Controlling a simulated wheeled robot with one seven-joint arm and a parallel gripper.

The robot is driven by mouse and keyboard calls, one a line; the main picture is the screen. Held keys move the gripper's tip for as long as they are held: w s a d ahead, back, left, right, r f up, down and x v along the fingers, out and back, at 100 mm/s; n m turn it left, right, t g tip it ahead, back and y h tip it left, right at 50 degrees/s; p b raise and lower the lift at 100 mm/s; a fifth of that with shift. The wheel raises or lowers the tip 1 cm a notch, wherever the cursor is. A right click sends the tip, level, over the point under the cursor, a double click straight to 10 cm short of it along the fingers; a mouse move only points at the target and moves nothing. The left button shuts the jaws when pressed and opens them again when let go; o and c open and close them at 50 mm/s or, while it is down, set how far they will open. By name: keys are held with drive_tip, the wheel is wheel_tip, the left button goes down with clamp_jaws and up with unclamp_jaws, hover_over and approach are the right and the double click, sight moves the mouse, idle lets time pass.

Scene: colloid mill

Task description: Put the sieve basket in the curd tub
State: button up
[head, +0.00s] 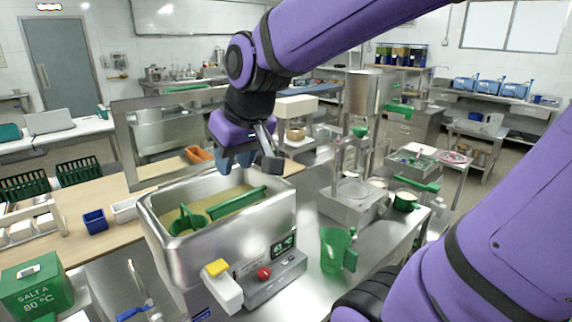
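A steel tub (222,247) with yellowish contents stands in the foreground; I take it as the curd tub. Inside it are a green rounded piece (187,219) and a long green bar (236,202). They look like a basket and its handle, perhaps the sieve basket, but I cannot tell whether they are one piece. My gripper (252,159) hangs over the tub's back part, pointing down, above the green bar. Its two fingers are apart, and I see nothing held between them. The tub's inside is partly hidden by its front wall.
A control box (275,277) with a red button is on the tub's front. A green jug (335,249) and a steel machine (352,190) stand to the right. A green crate (38,285) and a blue box (95,220) are at left. My arm crosses the upper right.

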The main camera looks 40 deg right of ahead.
drive_tip(key=s+d+r, duration=0.1)
drive_tip(key=s+d, duration=0.2)
drive_tip(key=s, duration=0.7)
drive_tip(key=shift+s+r+h, duration=0.25)
drive_tip(key=shift+h, duration=0.05)
